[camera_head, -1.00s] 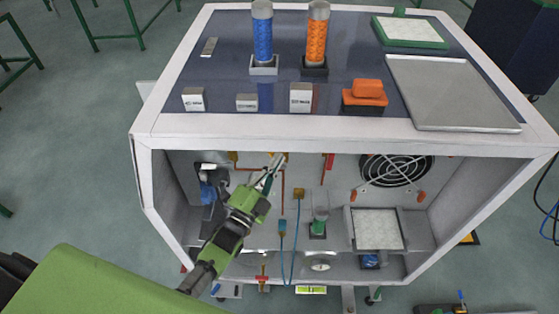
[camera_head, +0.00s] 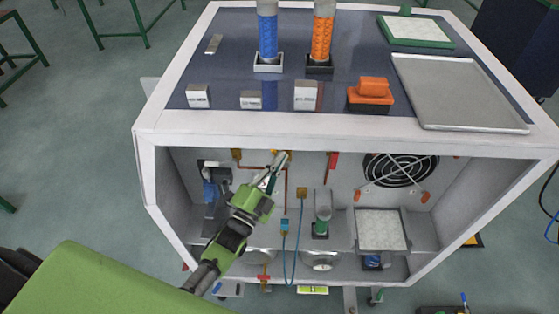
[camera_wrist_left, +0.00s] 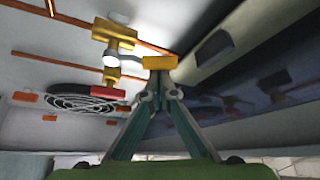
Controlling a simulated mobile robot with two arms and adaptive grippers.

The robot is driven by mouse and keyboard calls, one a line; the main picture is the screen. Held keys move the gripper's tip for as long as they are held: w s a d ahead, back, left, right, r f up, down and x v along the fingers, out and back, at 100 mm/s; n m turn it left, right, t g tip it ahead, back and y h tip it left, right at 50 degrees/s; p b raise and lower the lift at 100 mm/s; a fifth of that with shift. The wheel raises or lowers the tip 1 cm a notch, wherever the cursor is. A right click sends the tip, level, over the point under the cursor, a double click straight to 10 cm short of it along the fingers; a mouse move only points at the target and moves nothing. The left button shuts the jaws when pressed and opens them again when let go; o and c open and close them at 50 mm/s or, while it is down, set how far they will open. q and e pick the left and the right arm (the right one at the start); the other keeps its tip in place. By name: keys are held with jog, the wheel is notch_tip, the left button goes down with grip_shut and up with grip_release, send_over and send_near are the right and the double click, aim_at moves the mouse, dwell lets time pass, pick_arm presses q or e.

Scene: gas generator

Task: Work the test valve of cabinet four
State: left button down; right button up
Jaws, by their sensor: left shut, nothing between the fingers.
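The white cabinet (camera_head: 147,180) is open at the front, with copper pipes and yellow-brass fittings on its back wall. My left gripper (camera_head: 277,163) reaches inside, up near the top edge. In the left wrist view its two fingers meet in a shut point (camera_wrist_left: 160,92), with nothing between them. A yellow block (camera_wrist_left: 160,62) shows right at the fingertips; I cannot tell whether they touch it. A yellow valve-like fitting (camera_wrist_left: 113,35) sits to its left on the copper pipe. Which part is the test valve is not clear. My right gripper is not in view.
A fan grille (camera_head: 400,169), a red-handled part (camera_head: 332,161) and a green-liquid vessel (camera_head: 322,221) are inside to the right. The cabinet's front top edge (camera_head: 350,144) runs just above the gripper. Blue (camera_head: 267,35) and orange (camera_head: 321,38) columns stand on top.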

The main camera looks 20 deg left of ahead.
pick_arm(q)
jog(key=shift+f, duration=0.1)
jog(key=s+a+f+n+t+y+b, duration=0.1)
jog(key=a+f+n+y+b, duration=0.3)
jog(key=n+y+b, duration=0.5)
jog(key=f+n+t+b, duration=0.1)
jog(key=n+b, duration=0.3)
jog(key=n, duration=0.3)
jog(key=shift+t, duration=0.4)
jog(key=shift+b, duration=0.3)
